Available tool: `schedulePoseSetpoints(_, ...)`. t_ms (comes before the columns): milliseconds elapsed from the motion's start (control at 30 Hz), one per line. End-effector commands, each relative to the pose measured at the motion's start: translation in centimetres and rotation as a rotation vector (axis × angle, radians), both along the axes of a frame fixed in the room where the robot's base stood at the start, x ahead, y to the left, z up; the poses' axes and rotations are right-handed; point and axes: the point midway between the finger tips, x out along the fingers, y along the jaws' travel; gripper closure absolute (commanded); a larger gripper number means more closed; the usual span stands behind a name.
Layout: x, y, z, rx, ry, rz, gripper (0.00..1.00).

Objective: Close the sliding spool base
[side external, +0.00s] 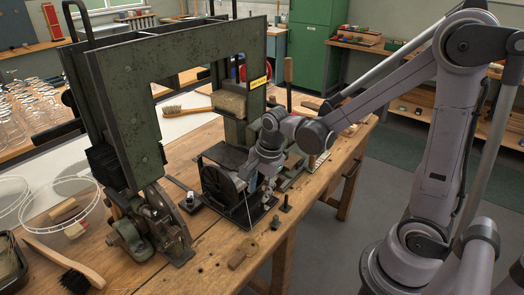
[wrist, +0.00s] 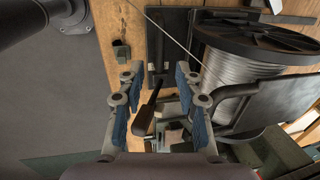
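A spool of grey wire (wrist: 245,68) with black flanges sits at the right in the wrist view; its dark round side (side external: 217,186) shows in the side view. The dark base plate (side external: 251,216) lies under it on the bench, partly hidden by my gripper. A dark lever-like handle (wrist: 147,112) stands between my fingers in the wrist view. My gripper (wrist: 157,82) is open, with its blue pads on either side of that handle and visible gaps between. In the side view my gripper (side external: 266,186) is low, just right of the spool.
A tall green machine frame (side external: 125,110) rises behind and left of the spool. A small dark block (wrist: 121,50) and a dark peg (side external: 286,203) stand near the bench edge. A brush (side external: 65,262) and wire baskets lie at the left. Open floor lies right of the bench (side external: 230,245).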

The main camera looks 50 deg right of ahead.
Motion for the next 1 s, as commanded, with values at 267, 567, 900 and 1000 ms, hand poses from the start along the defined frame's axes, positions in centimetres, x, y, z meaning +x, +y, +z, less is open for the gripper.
schedulePoseSetpoints(267, 0.7, 0.0, -3.2, 0.0, 0.0, 0.001, 0.65)
schedulePoseSetpoints(567, 1.0, 0.0, -4.8, 0.0, 0.0, 0.001, 0.65)
schedulePoseSetpoints(900, 1.0, 0.0, -4.9, 0.0, 0.0, 0.001, 0.77)
schedulePoseSetpoints(1000, 1.0, 0.0, -4.9, 0.0, 0.0, 0.001, 1.0)
